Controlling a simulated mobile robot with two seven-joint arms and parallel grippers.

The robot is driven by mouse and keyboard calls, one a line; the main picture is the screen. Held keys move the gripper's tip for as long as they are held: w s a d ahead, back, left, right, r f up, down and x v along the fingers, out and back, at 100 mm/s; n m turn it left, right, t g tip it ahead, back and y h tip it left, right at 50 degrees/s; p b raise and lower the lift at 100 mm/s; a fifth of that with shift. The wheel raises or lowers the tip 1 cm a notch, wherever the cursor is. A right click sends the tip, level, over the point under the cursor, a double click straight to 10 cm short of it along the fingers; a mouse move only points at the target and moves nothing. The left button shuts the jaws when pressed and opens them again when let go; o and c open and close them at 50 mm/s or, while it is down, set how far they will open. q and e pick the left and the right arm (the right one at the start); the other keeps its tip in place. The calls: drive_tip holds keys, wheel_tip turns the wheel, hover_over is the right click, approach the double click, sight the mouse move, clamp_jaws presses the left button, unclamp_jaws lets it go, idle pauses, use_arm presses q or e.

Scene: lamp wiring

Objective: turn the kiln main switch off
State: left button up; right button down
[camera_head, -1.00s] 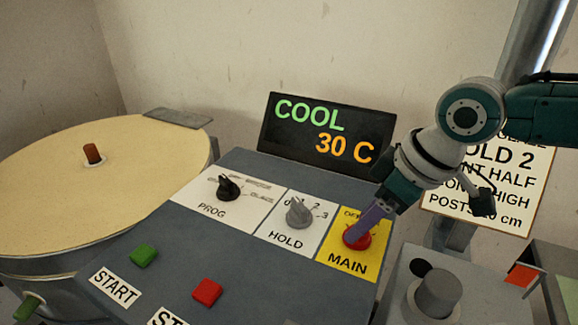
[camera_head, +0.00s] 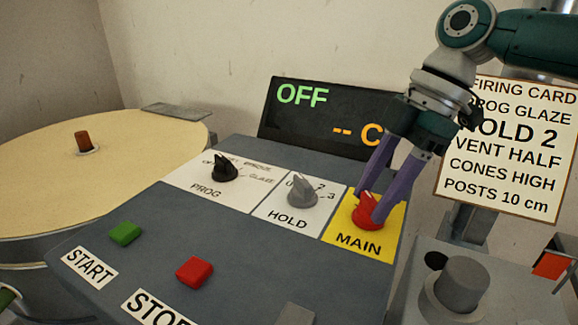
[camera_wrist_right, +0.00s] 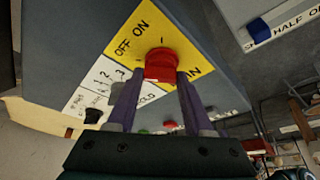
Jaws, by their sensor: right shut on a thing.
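The red main switch knob (camera_head: 367,210) sits on the yellow MAIN plate (camera_head: 345,240) at the right of the control panel. My right gripper (camera_head: 372,207) comes down from above with its purple fingers on either side of the knob, shut on it. The right wrist view shows the knob (camera_wrist_right: 160,65) between the fingertips, with OFF and ON printed on the yellow plate (camera_wrist_right: 135,38). The display (camera_head: 325,115) reads OFF and "-- C", partly hidden by my right gripper. My left gripper is not in view.
The grey HOLD knob (camera_head: 302,190) and black PROG knob (camera_head: 223,168) stand left of the main switch. Green START (camera_head: 125,233) and red STOP (camera_head: 195,271) buttons are nearer. A grey knob (camera_head: 461,284) stands at right, below the firing card (camera_head: 503,150). The round kiln lid (camera_head: 80,190) is at left.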

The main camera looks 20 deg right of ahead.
drive_tip(key=shift+f+n+b, duration=0.1)
drive_tip(key=shift+n+b, duration=0.25)
drive_tip(key=shift+n, duration=0.15)
drive_tip(key=shift+g, duration=0.3)
drive_tip(key=shift+c, duration=1.5)
unclamp_jaws()
drive_tip(key=v, duration=1)
drive_tip(key=shift+a, duration=0.1)
